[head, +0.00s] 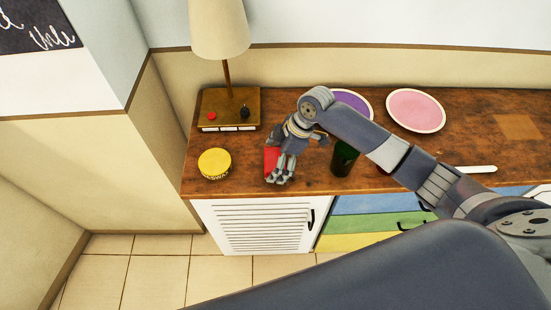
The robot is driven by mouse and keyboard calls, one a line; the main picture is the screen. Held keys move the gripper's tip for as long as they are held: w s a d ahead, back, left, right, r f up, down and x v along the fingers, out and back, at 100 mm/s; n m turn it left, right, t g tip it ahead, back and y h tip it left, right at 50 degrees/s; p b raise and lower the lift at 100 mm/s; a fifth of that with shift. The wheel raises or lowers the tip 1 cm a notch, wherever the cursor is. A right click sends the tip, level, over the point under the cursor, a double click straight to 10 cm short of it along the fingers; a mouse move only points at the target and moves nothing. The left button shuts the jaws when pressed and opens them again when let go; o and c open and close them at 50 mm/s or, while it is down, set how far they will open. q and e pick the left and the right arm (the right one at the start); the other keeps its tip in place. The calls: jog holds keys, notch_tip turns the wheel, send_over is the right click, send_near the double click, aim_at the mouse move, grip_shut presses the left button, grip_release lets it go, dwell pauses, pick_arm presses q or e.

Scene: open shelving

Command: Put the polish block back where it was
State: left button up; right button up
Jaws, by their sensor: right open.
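A red block (271,158) shows partly behind my right gripper on the wooden counter; I take it for the polish block but see no label on it. My right gripper (280,179) points down over the red block, near the counter's front edge, with its fingers open. It hides much of the block, and I cannot tell whether the fingers touch it. My left gripper is not in view.
A round yellow tin (214,163) stands left of the red block. A lamp (227,75) on a brown box base (216,106) stands behind. A dark green cup (343,160), a purple plate (351,103) and a pink plate (415,110) are to the right.

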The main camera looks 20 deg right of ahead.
jog(key=shift+r, duration=0.15)
jog(key=b+v, duration=0.1)
jog(key=v, duration=1.1)
jog(key=shift+s, duration=0.1)
